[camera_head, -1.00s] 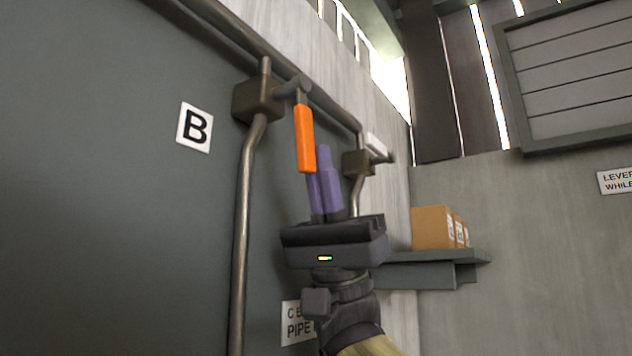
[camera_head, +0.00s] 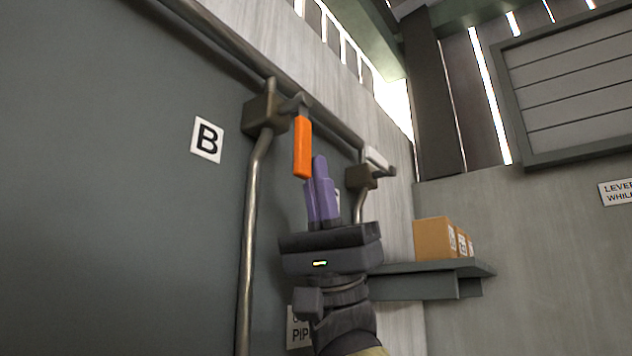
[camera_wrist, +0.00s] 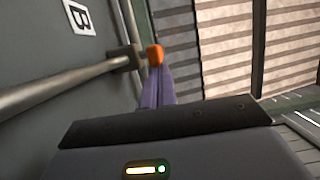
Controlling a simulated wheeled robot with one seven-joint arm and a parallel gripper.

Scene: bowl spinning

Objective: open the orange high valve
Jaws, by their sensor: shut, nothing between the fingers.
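The orange valve handle (camera_head: 302,147) hangs downward from a box-shaped valve body (camera_head: 265,115) on the wall pipe, beside the letter B sign. My gripper (camera_head: 314,172) has purple fingers that are shut and empty. In the head view the fingertips appear just to the right of the handle's lower end; whether they touch it cannot be told. In the wrist view the orange handle (camera_wrist: 155,54) shows end-on at the tips of the purple fingers (camera_wrist: 158,84), which partly overlap it.
A second valve with a white handle (camera_head: 378,158) sits further right on the wall. A grey shelf (camera_head: 430,284) with cardboard boxes (camera_head: 436,238) is at the right. Metal pipes (camera_head: 254,215) run along the wall. A sign (camera_head: 297,328) is partly hidden behind my arm.

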